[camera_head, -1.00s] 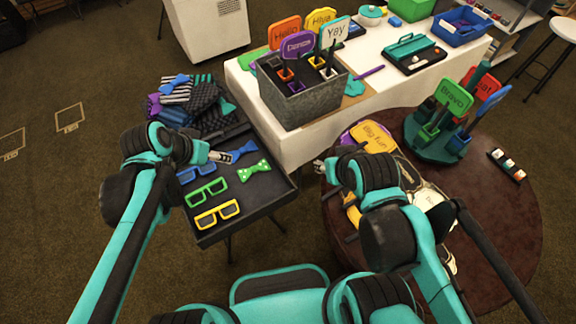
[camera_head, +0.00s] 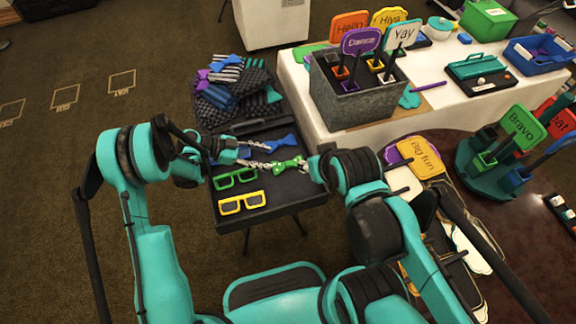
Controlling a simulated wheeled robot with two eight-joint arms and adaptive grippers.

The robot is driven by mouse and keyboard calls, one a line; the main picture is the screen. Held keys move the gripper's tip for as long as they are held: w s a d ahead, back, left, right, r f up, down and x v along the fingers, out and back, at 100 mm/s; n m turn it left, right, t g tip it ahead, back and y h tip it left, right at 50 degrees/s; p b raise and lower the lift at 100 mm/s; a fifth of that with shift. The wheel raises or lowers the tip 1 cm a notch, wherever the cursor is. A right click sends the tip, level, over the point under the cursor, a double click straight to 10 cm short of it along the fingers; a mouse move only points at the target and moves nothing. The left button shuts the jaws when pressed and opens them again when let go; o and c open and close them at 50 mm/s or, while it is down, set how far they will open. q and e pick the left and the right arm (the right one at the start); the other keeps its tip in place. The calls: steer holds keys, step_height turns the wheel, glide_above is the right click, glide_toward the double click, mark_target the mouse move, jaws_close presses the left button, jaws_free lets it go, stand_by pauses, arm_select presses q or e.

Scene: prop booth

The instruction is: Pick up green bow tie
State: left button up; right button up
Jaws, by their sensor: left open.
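The green bow tie (camera_head: 289,166) lies on the dark tray (camera_head: 283,201), toward its right edge. My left gripper (camera_head: 266,165) is open, with its fingertips at the left end of the bow tie. I cannot tell whether they touch it. My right gripper (camera_head: 306,165) is close to the right end of the bow tie. Its fingers are small and partly hidden by its own arm, so their opening is unclear. Green glasses (camera_head: 235,179) and yellow glasses (camera_head: 241,203) lie in front of my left gripper on the tray.
A blue bow tie (camera_head: 283,143) lies just behind the green one. A pile of striped and dark cloth items (camera_head: 235,92) is at the tray's far end. The white table (camera_head: 296,83) carries a grey box (camera_head: 352,100) of signs. A round brown table (camera_head: 505,235) stands at right.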

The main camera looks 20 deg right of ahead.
mark_target(285, 164)
arm_select(q)
steer(key=b+x, duration=0.1)
steer(key=x, duration=0.2)
steer(key=shift+f, duration=0.1)
steer(key=b+x, duration=0.1)
steer(key=x, duration=0.1)
steer(key=b+x, duration=0.1)
steer(key=x, duration=0.1)
steer(key=shift+s+f, duration=0.25)
steer(key=shift+f, duration=0.15)
steer(key=shift+d, duration=0.2)
steer(key=c, duration=1)
